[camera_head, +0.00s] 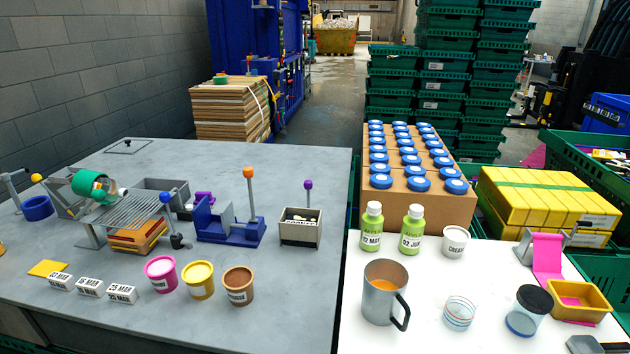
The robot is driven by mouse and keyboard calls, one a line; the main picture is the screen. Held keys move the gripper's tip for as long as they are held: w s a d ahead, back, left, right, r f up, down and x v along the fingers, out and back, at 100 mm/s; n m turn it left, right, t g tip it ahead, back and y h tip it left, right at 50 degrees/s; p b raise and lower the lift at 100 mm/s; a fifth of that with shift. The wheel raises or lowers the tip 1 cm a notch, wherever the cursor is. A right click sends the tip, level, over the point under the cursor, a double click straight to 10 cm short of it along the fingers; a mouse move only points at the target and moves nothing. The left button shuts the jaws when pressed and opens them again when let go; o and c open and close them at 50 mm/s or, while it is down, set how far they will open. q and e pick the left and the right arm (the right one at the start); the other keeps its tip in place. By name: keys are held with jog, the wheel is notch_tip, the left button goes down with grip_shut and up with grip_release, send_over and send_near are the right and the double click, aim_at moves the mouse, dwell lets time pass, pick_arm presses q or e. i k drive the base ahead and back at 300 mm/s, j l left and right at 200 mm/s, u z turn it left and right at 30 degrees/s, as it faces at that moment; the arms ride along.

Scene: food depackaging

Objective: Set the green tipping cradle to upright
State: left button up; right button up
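The green tipping cradle (86,182) is on the grey table at the left, held in a grey metal frame. It is a green drum shape lying tilted, with its open end toward the right. Something pale and orange-brown shows at its mouth, too small to identify. A lever with a yellow knob (37,178) stands to its left; I cannot tell whether it joins the cradle. A wire rack (130,209) lies below and right of the mouth. Neither of my grippers is in view.
A blue ring (37,208) lies left of the cradle. A blue-knobbed lever (166,197), a blue fixture (228,228) and coloured tubs (198,280) stand to the right. The white table (420,315) holds bottles and a steel jug.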

aim_at(81, 182)
jog(key=u, duration=1.3)
